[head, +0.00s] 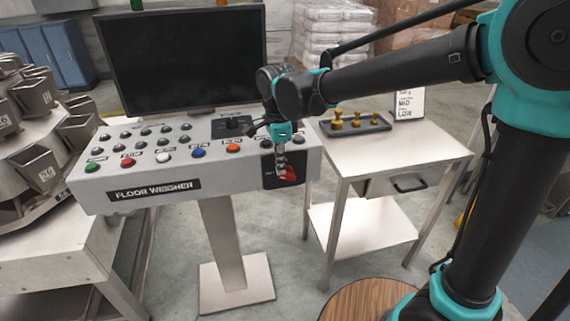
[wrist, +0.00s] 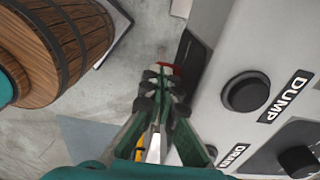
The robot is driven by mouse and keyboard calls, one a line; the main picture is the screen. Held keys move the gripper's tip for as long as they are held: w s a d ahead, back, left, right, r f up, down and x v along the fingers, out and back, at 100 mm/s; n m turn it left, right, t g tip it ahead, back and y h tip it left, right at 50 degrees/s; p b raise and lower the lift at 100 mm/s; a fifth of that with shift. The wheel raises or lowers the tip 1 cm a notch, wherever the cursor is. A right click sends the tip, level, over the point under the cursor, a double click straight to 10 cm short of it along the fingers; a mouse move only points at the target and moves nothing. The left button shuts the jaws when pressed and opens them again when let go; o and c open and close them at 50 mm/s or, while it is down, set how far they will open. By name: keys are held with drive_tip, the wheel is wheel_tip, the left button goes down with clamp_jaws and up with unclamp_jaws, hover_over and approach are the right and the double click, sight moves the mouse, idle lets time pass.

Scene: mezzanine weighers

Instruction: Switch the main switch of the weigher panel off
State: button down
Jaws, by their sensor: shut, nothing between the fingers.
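The weigher panel (head: 205,185) is a grey sloped console on a pedestal, labelled "FLOOR WEIGHER". The main switch (head: 288,174) is a red handle on a black plate (head: 270,179) at the right end of its front face. In the wrist view a strip of the red switch (wrist: 172,67) shows just beyond the fingertips. My gripper (head: 281,163) is shut and empty, pointing down right at the switch; it also shows in the wrist view (wrist: 160,78). It partly covers the switch, so I cannot tell its exact position or whether the fingertips touch it.
Coloured buttons (head: 163,157) line the panel's front edge, and a black button (wrist: 246,92) marked "DUMP" is near my gripper. A dark monitor (head: 185,58) stands behind. To the right, a side table (head: 395,153) carries a tray (head: 372,128) of brass weights.

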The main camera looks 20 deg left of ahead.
drive_tip(key=shift+s+a+f, duration=0.35)
drive_tip(key=shift+a+f, duration=0.05)
drive_tip(key=shift+a, duration=0.15)
drive_tip(key=shift+a+f, duration=0.1)
drive_tip(key=shift+f, duration=0.05)
idle(0.6)
